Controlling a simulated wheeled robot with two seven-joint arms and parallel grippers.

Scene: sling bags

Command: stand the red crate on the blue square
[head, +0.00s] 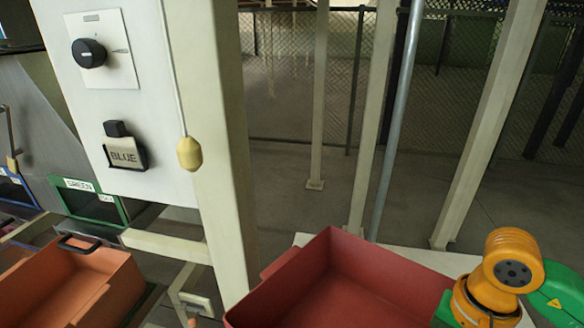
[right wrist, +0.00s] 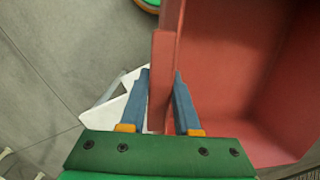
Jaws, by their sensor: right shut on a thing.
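The red crate (head: 345,285) is at the bottom of the head view, cut off by the lower edge. The part of its inside that shows is empty. My right arm comes in at the lower right of the head view, beside the crate. In the right wrist view, the blue fingers of my right gripper (right wrist: 162,82) are on either side of the wall of the red crate (right wrist: 235,60), shut on it. Whether the crate's base touches anything is hidden. The blue square does not show in either view. My left gripper is out of view.
A white surface (head: 418,258) lies behind the crate. A pale post (head: 215,130) and a panel with a knob (head: 90,52) and a BLUE label stand left, with a hanging yellow pull (head: 189,153). An orange bin (head: 75,280) is at lower left. Posts and mesh fence stand behind.

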